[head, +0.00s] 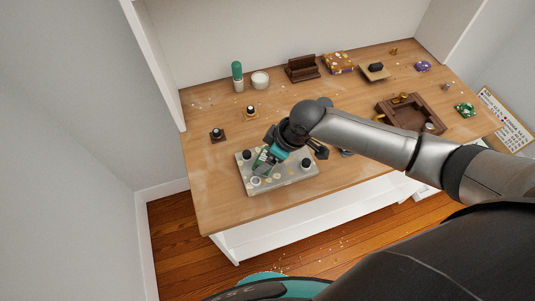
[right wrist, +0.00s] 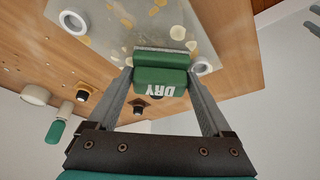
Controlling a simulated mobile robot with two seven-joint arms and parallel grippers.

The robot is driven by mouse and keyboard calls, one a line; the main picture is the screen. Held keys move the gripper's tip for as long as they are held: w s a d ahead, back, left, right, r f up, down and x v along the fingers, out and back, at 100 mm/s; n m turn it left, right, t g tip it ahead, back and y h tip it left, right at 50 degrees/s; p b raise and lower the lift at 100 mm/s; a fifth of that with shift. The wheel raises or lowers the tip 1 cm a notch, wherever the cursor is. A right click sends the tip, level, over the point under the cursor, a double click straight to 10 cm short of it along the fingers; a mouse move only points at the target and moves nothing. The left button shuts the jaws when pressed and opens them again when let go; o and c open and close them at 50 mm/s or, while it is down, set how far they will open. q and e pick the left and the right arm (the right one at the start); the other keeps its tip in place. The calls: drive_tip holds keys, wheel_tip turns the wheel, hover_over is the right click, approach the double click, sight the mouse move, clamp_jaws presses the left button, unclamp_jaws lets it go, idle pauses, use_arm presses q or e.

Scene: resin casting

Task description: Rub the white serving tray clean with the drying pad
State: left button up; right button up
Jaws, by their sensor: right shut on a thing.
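The white serving tray (head: 288,180) looks pale grey and lies at the table's front left. Yellowish spots and blotches mark its surface, as the right wrist view (right wrist: 122,28) also shows. My right gripper (head: 262,167) is over the tray's left half, pointing down. It is shut on the drying pad (right wrist: 160,78), a green block with "DRY" on it and a grey layer facing the tray. The pad seems to be at the tray surface, but I cannot tell whether it touches. In the head view my gripper mostly hides the pad. My left gripper is not in view.
A green-capped bottle (head: 238,77) and white cup (head: 260,79) are at the back. A brown wooden frame (head: 411,115) lies right.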

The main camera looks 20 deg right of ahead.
drive_tip(key=shift+f, duration=0.4)
drive_tip(key=shift+d+r+p, duration=0.15)
drive_tip(key=shift+d+p, duration=0.4)
drive_tip(key=shift+d, duration=0.95)
drive_tip(key=shift+d, duration=0.2)
drive_tip(key=shift+w+d+f, duration=0.1)
drive_tip(key=shift+d+f, duration=0.1)
drive_tip(key=shift+d, duration=1.25)
